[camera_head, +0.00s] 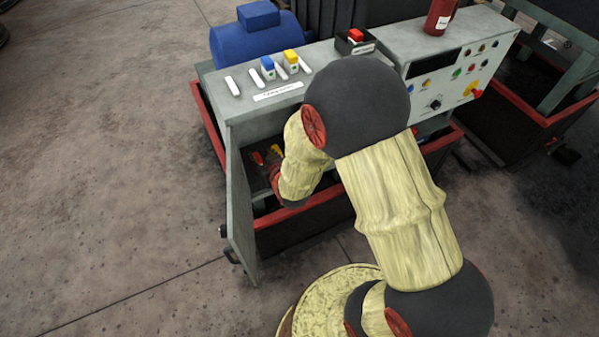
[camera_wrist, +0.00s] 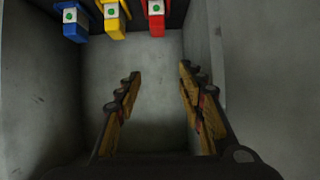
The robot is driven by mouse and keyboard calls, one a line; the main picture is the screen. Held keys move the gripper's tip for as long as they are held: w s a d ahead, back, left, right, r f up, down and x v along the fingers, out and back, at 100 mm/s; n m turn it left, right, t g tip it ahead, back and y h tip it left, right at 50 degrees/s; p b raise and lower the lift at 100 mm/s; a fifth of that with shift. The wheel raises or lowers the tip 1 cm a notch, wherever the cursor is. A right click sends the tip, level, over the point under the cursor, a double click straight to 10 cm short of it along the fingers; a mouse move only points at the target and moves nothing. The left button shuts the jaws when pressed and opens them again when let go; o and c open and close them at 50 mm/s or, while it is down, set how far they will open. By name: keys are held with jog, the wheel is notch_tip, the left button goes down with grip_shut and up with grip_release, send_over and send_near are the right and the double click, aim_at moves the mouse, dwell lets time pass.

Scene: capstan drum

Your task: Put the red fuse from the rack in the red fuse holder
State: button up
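My gripper (camera_wrist: 160,74) is open, with nothing between its fingers. In the wrist view it is inside the grey cabinet, its fingertips below a row of coloured parts. The row has a blue part (camera_wrist: 75,22), a yellow part (camera_wrist: 114,20) and a red part (camera_wrist: 156,18), each with a white face and green dot. I cannot tell whether each is a holder alone or holds a fuse. In the head view, a blue fuse (camera_head: 268,68) and a yellow fuse (camera_head: 291,60) stand by the white strips on the cabinet top. I see no red fuse among them.
The cabinet door (camera_head: 240,212) stands open at the left. Cabinet walls (camera_wrist: 38,95) flank my gripper closely. A black box with a red top (camera_head: 356,36), a red can (camera_head: 440,16) and a control panel (camera_head: 455,75) are at the right. A blue motor (camera_head: 255,38) is behind.

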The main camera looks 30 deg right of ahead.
jog(key=s+r+g, duration=0.2)
jog(key=s+r, duration=0.2)
jog(key=r, duration=0.9)
jog(key=s+r+g, duration=0.1)
jog(key=s+r, duration=0.3)
jog(key=s, duration=0.4)
jog(key=s+d+r+g, duration=0.1)
jog(key=s+r, duration=0.3)
jog(key=s, duration=0.5)
jog(key=s+r+g, duration=0.2)
jog(key=s+r, duration=0.3)
jog(key=s, duration=0.3)
jog(key=shift+s+d+g, duration=0.15)
jog(key=shift+d+g, duration=0.1)
jog(key=shift+g, duration=0.05)
